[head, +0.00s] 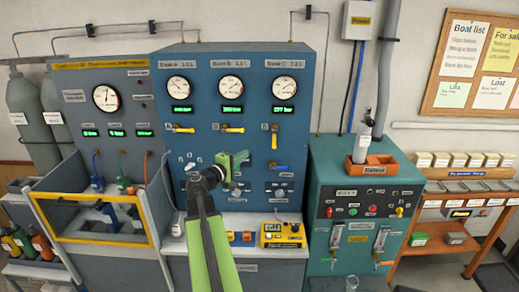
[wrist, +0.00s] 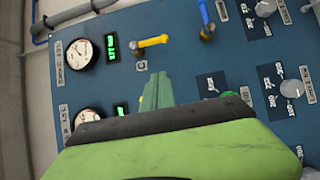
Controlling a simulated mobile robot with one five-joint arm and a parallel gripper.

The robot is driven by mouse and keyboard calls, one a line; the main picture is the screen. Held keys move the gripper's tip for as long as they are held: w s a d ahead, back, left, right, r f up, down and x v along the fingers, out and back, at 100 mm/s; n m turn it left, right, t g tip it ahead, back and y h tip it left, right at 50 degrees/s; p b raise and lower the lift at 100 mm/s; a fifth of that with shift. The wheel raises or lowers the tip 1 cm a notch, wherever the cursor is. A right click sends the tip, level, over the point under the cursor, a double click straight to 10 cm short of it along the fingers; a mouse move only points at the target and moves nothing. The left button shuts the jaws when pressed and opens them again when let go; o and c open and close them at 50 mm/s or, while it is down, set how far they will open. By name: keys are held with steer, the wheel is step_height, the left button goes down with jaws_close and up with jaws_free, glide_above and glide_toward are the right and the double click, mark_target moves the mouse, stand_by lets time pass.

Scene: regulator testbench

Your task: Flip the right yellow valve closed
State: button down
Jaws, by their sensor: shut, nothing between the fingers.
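The right yellow valve (head: 274,136) is on the blue panel below the right gauge, with its handle upright. In the wrist view, which is turned sideways, its yellow handle (wrist: 153,41) lies along the picture's width, clear of my fingers. My gripper (head: 240,158) is shut and empty, in front of the panel, left of and lower than the right valve in the head view. Its closed fingertips (wrist: 158,80) show in the wrist view, with a sliver of yellow beside them, partly hidden.
The middle yellow valve (head: 233,129) and left yellow valve (head: 182,129) have sideways handles. A blue valve (head: 278,167) sits below the right yellow one; its handle (wrist: 205,18) is near it in the wrist view. A yellow device (head: 283,235) stands on the ledge below.

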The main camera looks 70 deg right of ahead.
glide_toward(274, 139)
steer(key=w+d+f, duration=0.2)
steer(key=w+d, duration=0.2)
steer(key=s+d, duration=0.3)
steer(key=shift+s, duration=0.35)
